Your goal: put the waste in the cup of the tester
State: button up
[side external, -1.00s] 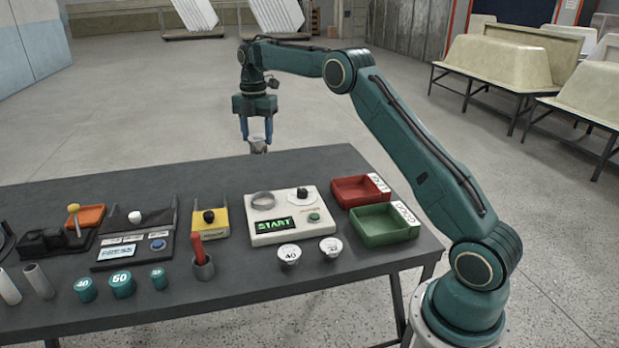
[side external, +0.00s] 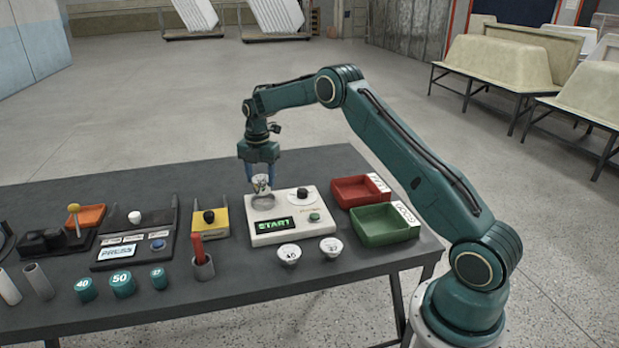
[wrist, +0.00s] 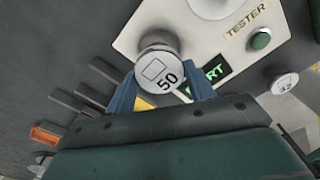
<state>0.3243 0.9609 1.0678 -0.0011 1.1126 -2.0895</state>
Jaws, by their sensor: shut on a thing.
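The tester (side external: 285,236) is a white box with a green START display, a knob and a green button. Its cup (side external: 263,204) is a grey metal ring at its back left, partly visible in the wrist view (wrist: 157,38). My gripper (side external: 262,184) is shut on a round white-topped piece marked 50 (wrist: 158,72), likely the waste. It also shows in the side view (side external: 260,181). The piece is over or right at the cup's rim; I cannot tell whether it touches. My blue fingers flank it in the wrist view (wrist: 160,90).
Two white-topped pieces (side external: 289,254) (side external: 330,246) stand in front of the tester. A red tray (side external: 358,190) and a green tray (side external: 385,224) lie to its right. A yellow device (side external: 209,216) and a red-handled tool in a holder (side external: 201,262) stand left.

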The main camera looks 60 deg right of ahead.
aim_at(262, 189)
jog(key=shift+f, duration=2.1)
jog(key=shift+f, duration=0.1)
jog(key=o, duration=1.1)
notch_tip(262, 189, up, 12)
jog(key=shift+f, duration=0.15)
jog(key=shift+r, duration=0.25)
